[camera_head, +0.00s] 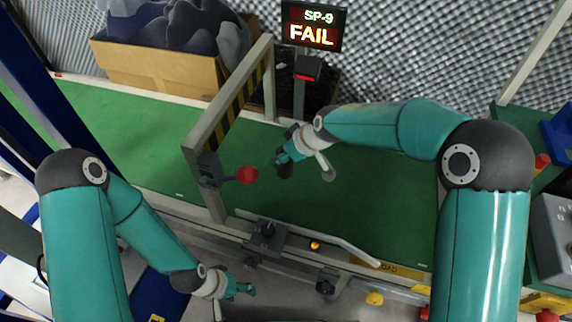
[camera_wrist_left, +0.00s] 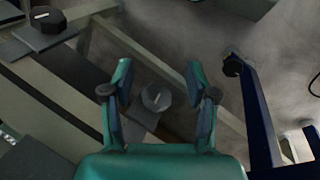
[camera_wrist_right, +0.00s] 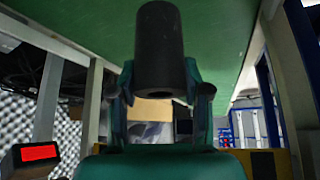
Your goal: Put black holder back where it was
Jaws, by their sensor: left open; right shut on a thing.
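A black cylinder with a hole in its end, which looks like the black holder (camera_wrist_right: 160,45), is in my right gripper (camera_wrist_right: 160,82). The fingers close on its two sides in the right wrist view. In the head view my right gripper (camera_head: 284,160) is over the green belt (camera_head: 370,200), just right of the gate. The black holder there (camera_head: 285,171) is small and partly covered by the fingers. I cannot tell whether it touches the belt. My left gripper (camera_head: 243,289) is open and empty in front of the belt; its spread fingers show in the left wrist view (camera_wrist_left: 160,82).
A gate frame (camera_head: 197,148) with a striped bar and red knob (camera_head: 247,175) stands across the belt, left of my right gripper. A "FAIL" display (camera_head: 313,29) and a cardboard box (camera_head: 150,68) are behind. The belt's right part is clear.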

